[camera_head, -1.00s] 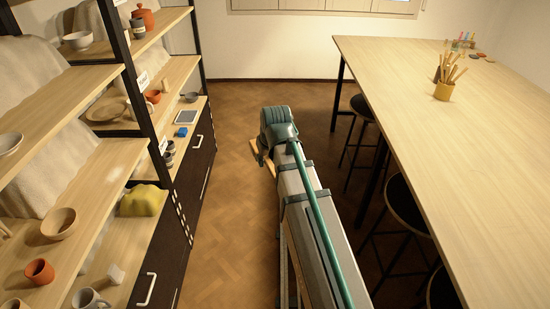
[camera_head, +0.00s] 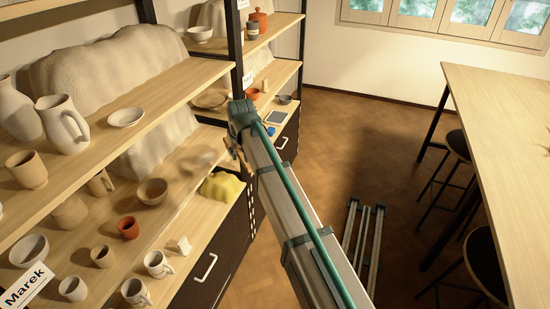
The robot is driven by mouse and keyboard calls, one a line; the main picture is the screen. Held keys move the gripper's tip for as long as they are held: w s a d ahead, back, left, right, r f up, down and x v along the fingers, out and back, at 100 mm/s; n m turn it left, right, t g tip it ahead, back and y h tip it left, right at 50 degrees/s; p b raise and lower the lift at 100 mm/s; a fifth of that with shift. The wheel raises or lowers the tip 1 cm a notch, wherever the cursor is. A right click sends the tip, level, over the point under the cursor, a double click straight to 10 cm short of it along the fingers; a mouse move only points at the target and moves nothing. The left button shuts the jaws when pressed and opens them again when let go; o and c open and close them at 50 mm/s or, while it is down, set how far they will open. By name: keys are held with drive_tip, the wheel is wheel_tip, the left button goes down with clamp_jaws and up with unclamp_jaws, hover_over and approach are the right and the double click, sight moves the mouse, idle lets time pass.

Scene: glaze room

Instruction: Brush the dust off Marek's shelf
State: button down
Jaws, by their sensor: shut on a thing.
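A white card reading "Marek" (camera_head: 25,285) is at the front edge of the left shelf unit, at the lower left. My gripper (camera_head: 236,150) is small and mostly hidden behind my arm's teal end. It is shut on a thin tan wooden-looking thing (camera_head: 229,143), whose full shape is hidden. It appears near the shelf's front edge; I cannot tell whether it touches.
A tall pitcher (camera_head: 62,125) stands on the upper board. Dark cabinets (camera_head: 215,265) are below.

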drive_tip(key=w+a, duration=0.2)
drive_tip(key=a, duration=0.4)
drive_tip(key=w+a, duration=0.3)
drive_tip(key=a, duration=0.4)
drive_tip(key=shift+w+a+r+t, duration=0.15)
drive_tip(key=shift+w+a+t, duration=0.05)
drive_tip(key=shift+w+t, duration=0.15)
